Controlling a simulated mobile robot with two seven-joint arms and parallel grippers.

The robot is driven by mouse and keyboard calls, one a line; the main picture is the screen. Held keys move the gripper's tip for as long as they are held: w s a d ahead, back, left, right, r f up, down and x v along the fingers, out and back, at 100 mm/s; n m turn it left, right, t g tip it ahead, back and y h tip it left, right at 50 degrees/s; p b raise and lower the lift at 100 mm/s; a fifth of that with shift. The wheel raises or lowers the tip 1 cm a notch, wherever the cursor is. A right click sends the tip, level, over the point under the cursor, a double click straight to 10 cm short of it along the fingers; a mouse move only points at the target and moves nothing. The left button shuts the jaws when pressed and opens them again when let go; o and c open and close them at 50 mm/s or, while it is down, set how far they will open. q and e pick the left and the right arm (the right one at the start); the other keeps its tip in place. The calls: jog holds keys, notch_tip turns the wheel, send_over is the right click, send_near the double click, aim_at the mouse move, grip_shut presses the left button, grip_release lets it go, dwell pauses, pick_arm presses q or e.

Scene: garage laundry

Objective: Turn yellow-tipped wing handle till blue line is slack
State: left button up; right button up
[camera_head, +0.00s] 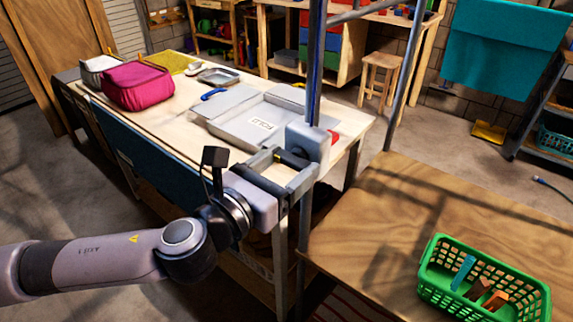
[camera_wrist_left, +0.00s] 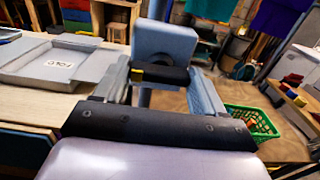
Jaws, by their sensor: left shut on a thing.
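The wing handle (camera_wrist_left: 165,74) is a dark bar with a yellow tip at its left end in the left wrist view. It sits in front of a pale grey block (camera_wrist_left: 165,42) on a metal post. In the head view the handle (camera_head: 291,158) shows as a short dark bar beside the same block (camera_head: 307,141). My left gripper (camera_head: 287,169) is shut on the handle, one finger on each side of it. A thin dark blue line (camera_head: 316,70) seems to run along the post above the block; whether it is taut or slack I cannot tell. My right gripper is out of view.
A workbench (camera_head: 170,110) behind holds a grey tray (camera_head: 250,122) and a magenta bag (camera_head: 138,86). A brown wooden table (camera_head: 400,215) at right carries a green basket (camera_head: 480,297). A teal cloth (camera_head: 500,48) hangs at back right. Metal posts stand close by the gripper.

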pick_arm(q)
jog(key=n, duration=1.6)
jog(key=shift+n, duration=0.3)
jog(key=n, duration=1.3)
jog(key=shift+n, duration=0.3)
